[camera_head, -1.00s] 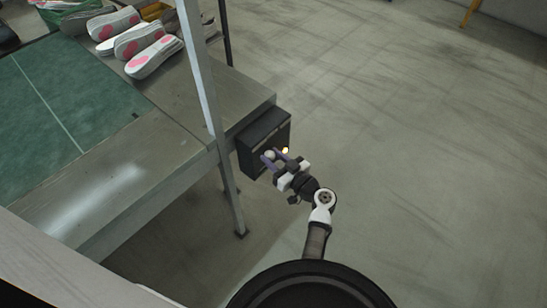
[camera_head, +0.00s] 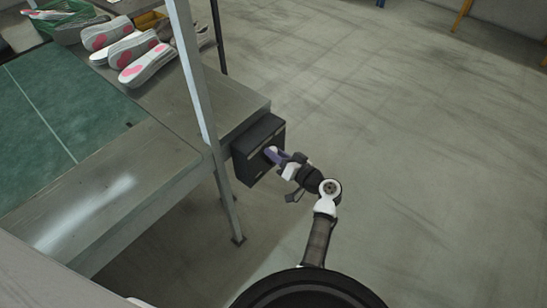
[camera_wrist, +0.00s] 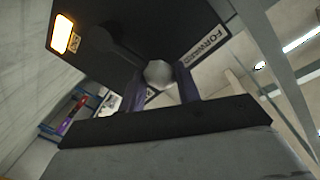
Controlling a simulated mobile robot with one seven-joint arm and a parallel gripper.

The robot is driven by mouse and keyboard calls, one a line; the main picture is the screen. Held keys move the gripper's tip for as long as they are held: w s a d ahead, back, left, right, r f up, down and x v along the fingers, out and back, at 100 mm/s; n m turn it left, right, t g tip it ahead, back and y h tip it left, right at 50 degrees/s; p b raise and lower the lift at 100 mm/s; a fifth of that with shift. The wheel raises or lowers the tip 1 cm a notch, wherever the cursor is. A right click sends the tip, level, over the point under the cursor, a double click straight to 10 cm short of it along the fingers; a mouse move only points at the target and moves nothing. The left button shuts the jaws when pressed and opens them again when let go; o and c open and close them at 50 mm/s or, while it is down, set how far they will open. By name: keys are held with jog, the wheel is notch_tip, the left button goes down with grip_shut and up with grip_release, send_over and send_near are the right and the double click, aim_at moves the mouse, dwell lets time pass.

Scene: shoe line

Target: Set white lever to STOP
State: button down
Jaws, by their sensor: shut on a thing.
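The black control box (camera_head: 250,160) hangs at the end of the metal bench in the head view. In the wrist view its dark face (camera_wrist: 150,25) fills the top. The lever's white ball knob (camera_wrist: 159,73) sits at the end of a dark arm, between the purple fingers of my gripper (camera_wrist: 161,84). My gripper (camera_head: 272,154) is shut on the knob. A FORWARD label (camera_wrist: 207,42) is right of the knob. A small label by the lamp is too small to read.
A lit yellow lamp (camera_wrist: 62,34) is on the box face. A metal post (camera_head: 196,80) rises left of the box. White shoes with pink soles (camera_head: 143,63) lie on the bench (camera_head: 165,150) near a green mat (camera_head: 60,110). The floor on the right is clear.

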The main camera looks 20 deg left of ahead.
jog(key=shift+w+d+m, duration=0.2)
jog(key=shift+w+m, duration=0.3)
jog(key=shift+m, duration=0.3)
jog(key=c, duration=1)
grip_release()
jog(key=shift+d, duration=0.1)
jog(key=b+v, duration=0.2)
jog(key=v, duration=1.1)
jog(key=shift+d+r+b, duration=0.2)
jog(key=shift+d+b, duration=0.1)
jog(key=shift+b, duration=0.05)
